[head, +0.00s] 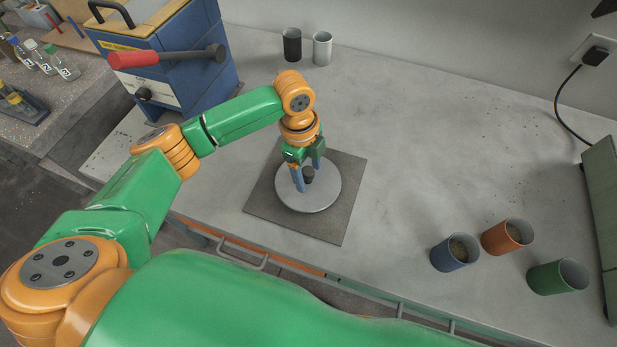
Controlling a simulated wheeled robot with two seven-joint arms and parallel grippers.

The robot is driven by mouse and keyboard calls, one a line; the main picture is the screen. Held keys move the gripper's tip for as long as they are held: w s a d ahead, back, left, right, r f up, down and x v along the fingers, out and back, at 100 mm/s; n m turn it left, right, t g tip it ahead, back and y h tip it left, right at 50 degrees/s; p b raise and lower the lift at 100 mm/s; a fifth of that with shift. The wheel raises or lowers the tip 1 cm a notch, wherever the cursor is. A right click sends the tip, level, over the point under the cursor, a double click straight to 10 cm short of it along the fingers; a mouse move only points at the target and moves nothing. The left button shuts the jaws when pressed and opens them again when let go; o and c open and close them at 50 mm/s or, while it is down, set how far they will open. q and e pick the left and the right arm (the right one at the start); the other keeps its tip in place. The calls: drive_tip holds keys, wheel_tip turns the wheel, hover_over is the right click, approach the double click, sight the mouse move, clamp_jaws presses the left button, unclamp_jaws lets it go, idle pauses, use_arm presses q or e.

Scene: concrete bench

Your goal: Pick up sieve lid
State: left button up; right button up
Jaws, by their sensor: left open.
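The sieve lid (322,197) is a round light-grey disc with a dark knob (308,174) at its middle. It lies flat on a dark square mat (347,172) on the bench. My left gripper (304,182) points down over the lid, with its blue-grey fingers open around or right beside the knob. I cannot tell whether the fingers touch the knob, and they partly hide it. My right gripper is not in view.
A black cup (292,45) and a pale cup (322,48) stand at the back. A blue machine with a red-handled lever (134,59) is at the left. Bench right of the mat is clear.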

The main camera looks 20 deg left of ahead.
use_arm(q)
drive_tip(key=shift+w+f, duration=0.1)
drive_tip(key=shift+w, duration=0.05)
drive_tip(key=shift+s, duration=0.2)
drive_tip(key=c, duration=0.8)
clamp_jaws()
